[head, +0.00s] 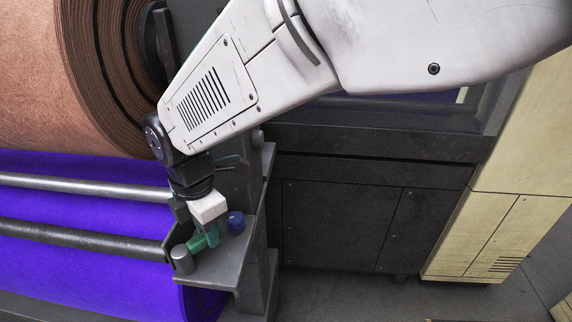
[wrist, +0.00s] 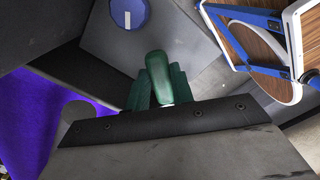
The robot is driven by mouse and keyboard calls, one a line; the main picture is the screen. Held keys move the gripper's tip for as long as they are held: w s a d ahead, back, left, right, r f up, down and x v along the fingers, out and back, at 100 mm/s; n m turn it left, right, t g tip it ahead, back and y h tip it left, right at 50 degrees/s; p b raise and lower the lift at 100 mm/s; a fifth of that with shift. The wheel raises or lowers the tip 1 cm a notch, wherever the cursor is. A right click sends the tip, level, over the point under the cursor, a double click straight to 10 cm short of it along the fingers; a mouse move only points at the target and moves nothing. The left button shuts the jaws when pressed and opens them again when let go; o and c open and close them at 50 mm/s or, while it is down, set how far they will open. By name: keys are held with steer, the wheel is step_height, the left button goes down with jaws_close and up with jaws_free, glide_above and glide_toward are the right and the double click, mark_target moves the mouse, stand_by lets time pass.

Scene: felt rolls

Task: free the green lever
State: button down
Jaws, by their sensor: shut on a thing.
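The green lever (head: 197,243) lies on the grey bracket plate, between a grey cylinder and a blue knob. In the wrist view the lever (wrist: 158,72) has a rounded end and sits between my two dark green fingers. My gripper (head: 211,236) points down over the plate and is shut on the lever. The white gripper body hides part of the lever in the head view. The dark gripper edge hides its lower part in the wrist view.
A blue knob (head: 236,222) stands close right of my fingers, and a grey cylinder (head: 181,260) stands to the left. Two bars (head: 85,186) cross in front of purple felt (head: 90,258). A large brown felt roll (head: 75,75) is above. Dark cabinets (head: 335,225) stand behind.

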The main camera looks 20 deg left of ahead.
steer(key=shift+a, duration=0.1)
stand_by(0.3)
steer(key=c, duration=1.2)
jaws_free()
steer(key=shift+r, duration=0.1)
step_height(320, 180, up, 8)
steer(key=shift+f, duration=0.15)
